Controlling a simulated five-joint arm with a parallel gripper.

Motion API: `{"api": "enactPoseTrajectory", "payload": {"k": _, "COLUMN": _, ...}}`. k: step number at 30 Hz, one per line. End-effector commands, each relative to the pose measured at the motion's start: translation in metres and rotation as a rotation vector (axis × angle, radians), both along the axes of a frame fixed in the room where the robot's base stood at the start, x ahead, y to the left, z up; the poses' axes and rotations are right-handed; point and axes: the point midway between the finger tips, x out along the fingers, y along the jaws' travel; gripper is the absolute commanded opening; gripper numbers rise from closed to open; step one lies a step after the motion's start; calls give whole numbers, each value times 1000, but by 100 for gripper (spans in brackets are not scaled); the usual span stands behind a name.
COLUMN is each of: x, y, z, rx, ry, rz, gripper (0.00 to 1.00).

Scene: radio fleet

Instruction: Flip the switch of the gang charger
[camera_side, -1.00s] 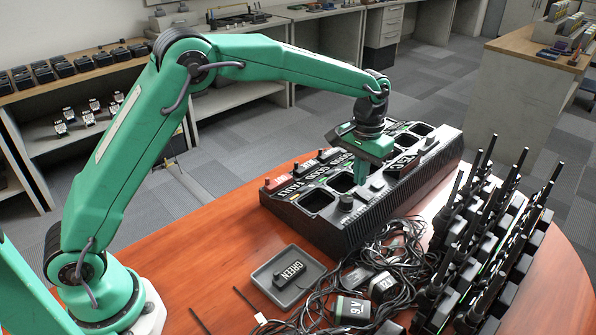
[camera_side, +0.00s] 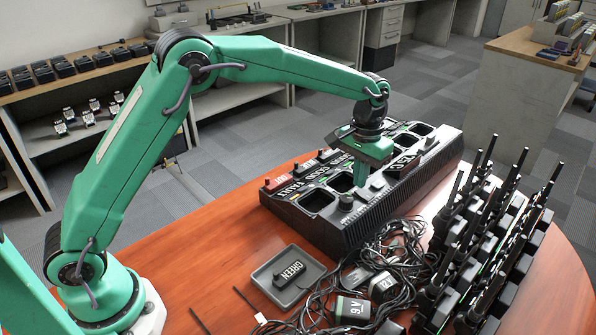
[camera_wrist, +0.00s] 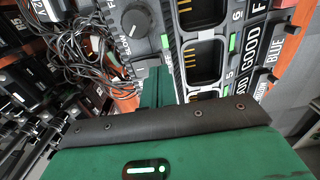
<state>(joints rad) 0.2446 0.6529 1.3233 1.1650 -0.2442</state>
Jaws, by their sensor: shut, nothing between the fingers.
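The gang charger (camera_side: 345,231) is a long black unit with a row of open pockets, standing on the wooden table. My gripper (camera_side: 361,178) is shut and empty, pointing down at the charger's front strip. Its green fingers (camera_wrist: 152,92) show in the wrist view beside the pockets. A round black knob (camera_side: 346,202) sits left of the fingertips; it also shows in the wrist view (camera_wrist: 137,19). A small grey block (camera_side: 378,182) is just right of the fingers.
A grey tray (camera_side: 262,277) holds a black piece marked GREEN. Tangled black cables (camera_side: 400,245) lie in front of the charger. Several upright radios (camera_side: 480,240) with antennas crowd the right.

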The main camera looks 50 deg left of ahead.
Motion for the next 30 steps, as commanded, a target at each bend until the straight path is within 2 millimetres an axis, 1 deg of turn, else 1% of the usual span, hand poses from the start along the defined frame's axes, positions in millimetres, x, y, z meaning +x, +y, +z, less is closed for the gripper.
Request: {"api": "enactPoseTrajectory", "payload": {"k": 30, "x": 0, "y": 0, "z": -11, "rx": 0, "ry": 1, "rz": 0, "gripper": 0}}
